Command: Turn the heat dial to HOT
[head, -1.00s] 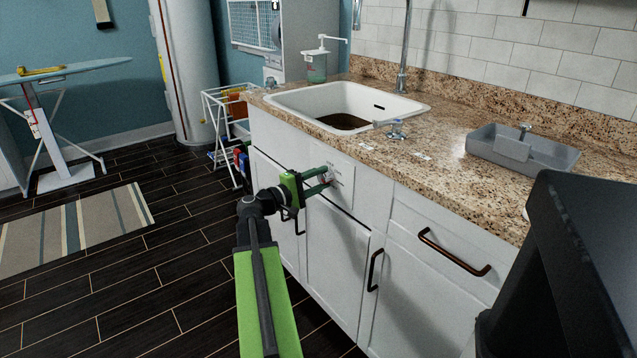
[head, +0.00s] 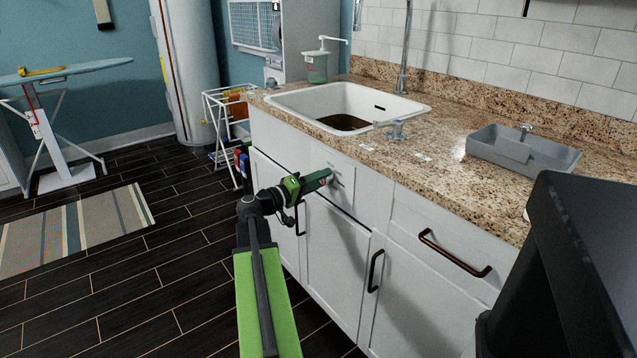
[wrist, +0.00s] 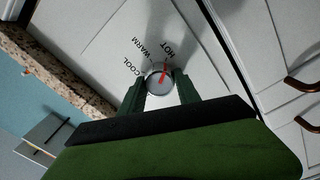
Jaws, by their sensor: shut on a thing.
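The granite counter (head: 440,160) overhangs the panel, with a white sink (head: 300,97) and a grey tray (head: 545,168) on it. Dark handles (head: 455,255) stick out from the cabinet fronts to the right. The dark floor left of my arm is clear up to a striped rug (head: 80,228).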

